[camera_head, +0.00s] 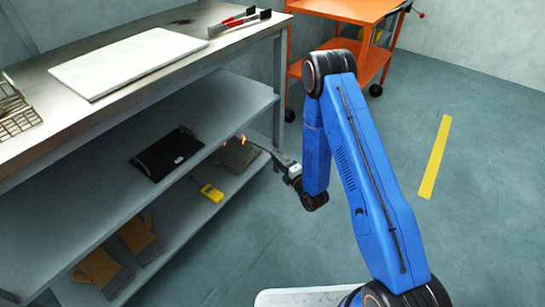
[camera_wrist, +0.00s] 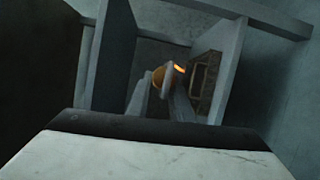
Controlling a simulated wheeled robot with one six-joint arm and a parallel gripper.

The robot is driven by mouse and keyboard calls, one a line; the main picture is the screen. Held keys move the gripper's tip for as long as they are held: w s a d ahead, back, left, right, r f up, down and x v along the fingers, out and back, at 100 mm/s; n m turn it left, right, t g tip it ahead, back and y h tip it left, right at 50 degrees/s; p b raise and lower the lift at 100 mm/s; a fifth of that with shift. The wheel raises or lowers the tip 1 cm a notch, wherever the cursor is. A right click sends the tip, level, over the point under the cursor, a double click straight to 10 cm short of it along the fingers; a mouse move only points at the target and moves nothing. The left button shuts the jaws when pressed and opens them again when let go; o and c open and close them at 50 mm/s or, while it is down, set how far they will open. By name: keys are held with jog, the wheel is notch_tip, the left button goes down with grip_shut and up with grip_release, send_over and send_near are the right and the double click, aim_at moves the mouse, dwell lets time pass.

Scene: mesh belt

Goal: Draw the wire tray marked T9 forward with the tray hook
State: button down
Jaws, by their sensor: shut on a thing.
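My gripper (camera_head: 284,163) is at the right end of the shelving, below the worktop. In the wrist view its fingers (camera_wrist: 165,92) are close together around a slim piece with an orange part (camera_wrist: 178,70), seemingly the tray hook; most of it is hidden. In the head view a thin dark length runs left from the gripper to an orange spot (camera_head: 243,139). A brownish mesh-like tray (camera_head: 236,156) lies just beyond it, and likely shows in the wrist view (camera_wrist: 203,80). No T9 mark is readable, and I cannot tell whether the hook touches the tray.
A black tray (camera_head: 166,153) with a white label is on the middle shelf. A yellow device (camera_head: 211,193) and brown gloves (camera_head: 138,233) lie below. The worktop holds a white board (camera_head: 130,62), a wire rack (camera_head: 14,112) and red-handled tools (camera_head: 236,22). Floor at right is clear.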

jog(key=shift+s+d, duration=1)
jog(key=shift+d, duration=0.3)
jog(key=shift+s+d, duration=1)
jog(key=shift+d, duration=0.25)
